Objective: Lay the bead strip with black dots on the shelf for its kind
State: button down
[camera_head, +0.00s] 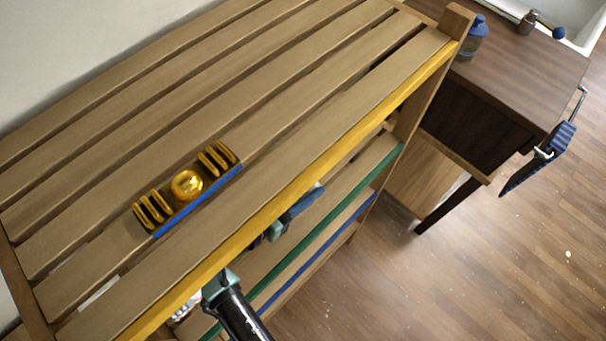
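The shelf rack has a slatted top with a yellow front edge (330,160), a tier below with a green edge (360,183) and a lower one with a blue edge (318,255). I cannot make out a bead strip with black dots. My black and teal arm reaches in at the yellow edge. What looks like my gripper (298,207), dark blue and teal, is just below that edge over the green-edged tier, partly hidden by the top. Its fingers and anything in them cannot be made out.
A dark holder with a blue front edge (198,200), gold rings and a gold ball (187,184) lies on the top slats. The slats around it are bare. A dark wooden table (520,75) with a blue jar (474,38) stands at right; a blue brush-like thing (540,158) hangs there.

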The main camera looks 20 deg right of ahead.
jog(key=shift+w+f, duration=0.15)
jog(key=shift+f, duration=0.1)
jog(key=shift+c, duration=2.2)
grip_release()
jog(key=shift+a+r, duration=0.25)
jog(key=shift+a, duration=0.1)
jog(key=v, duration=0.6)
jog(key=shift+s+a+r, duration=0.15)
jog(key=shift+s+a, duration=0.1)
jog(key=shift+a, duration=0.05)
